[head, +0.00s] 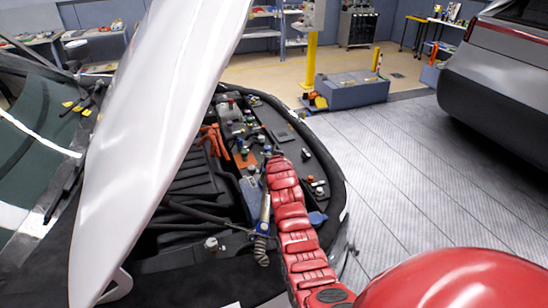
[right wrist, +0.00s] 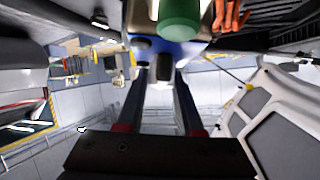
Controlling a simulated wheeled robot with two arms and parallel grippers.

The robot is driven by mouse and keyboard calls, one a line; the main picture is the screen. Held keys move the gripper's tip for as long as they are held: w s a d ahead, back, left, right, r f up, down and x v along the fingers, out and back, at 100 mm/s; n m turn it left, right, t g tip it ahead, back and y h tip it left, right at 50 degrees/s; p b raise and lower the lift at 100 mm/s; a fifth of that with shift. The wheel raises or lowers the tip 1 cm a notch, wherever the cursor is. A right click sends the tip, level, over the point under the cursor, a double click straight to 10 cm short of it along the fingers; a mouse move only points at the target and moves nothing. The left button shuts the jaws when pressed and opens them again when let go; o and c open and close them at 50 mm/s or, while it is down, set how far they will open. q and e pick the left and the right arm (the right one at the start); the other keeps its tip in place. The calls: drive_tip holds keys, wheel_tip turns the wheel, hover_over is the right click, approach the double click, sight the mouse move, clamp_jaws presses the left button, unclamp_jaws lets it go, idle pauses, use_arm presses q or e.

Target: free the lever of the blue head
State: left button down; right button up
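In the right wrist view a blue head (right wrist: 187,48) sits at the top middle, with a green cylinder (right wrist: 180,17) in front of it. A small dark piece (right wrist: 163,73), possibly its lever, shows below it. My right gripper (right wrist: 161,82) points toward the blue head. Its two dark fingers stand apart, with the dark piece in the gap between their tips; I cannot tell whether they touch it. In the head view my red right arm reaches into the engine bay, and its fingers are not clear there. My left gripper is not in view.
The raised white hood (head: 160,150) blocks much of the left of the head view. The engine bay is crowded; an orange glove-like thing (head: 213,138) and a silver tube (head: 265,210) lie left of my arm. Clear floor (head: 415,185) separates this car from a silver vehicle (head: 495,85).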

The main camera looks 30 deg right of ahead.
drive_tip(key=shift+o, duration=0.4)
drive_tip(key=shift+s+a+r+b, duration=0.2)
drive_tip(key=shift+s+a+b, duration=0.15)
drive_tip(key=shift+s, duration=0.15)
drive_tip(key=b+v, duration=0.5)
drive_tip(key=v, duration=1.1)
drive_tip(key=shift+b, duration=0.4)
drive_tip(key=shift+r, duration=0.1)
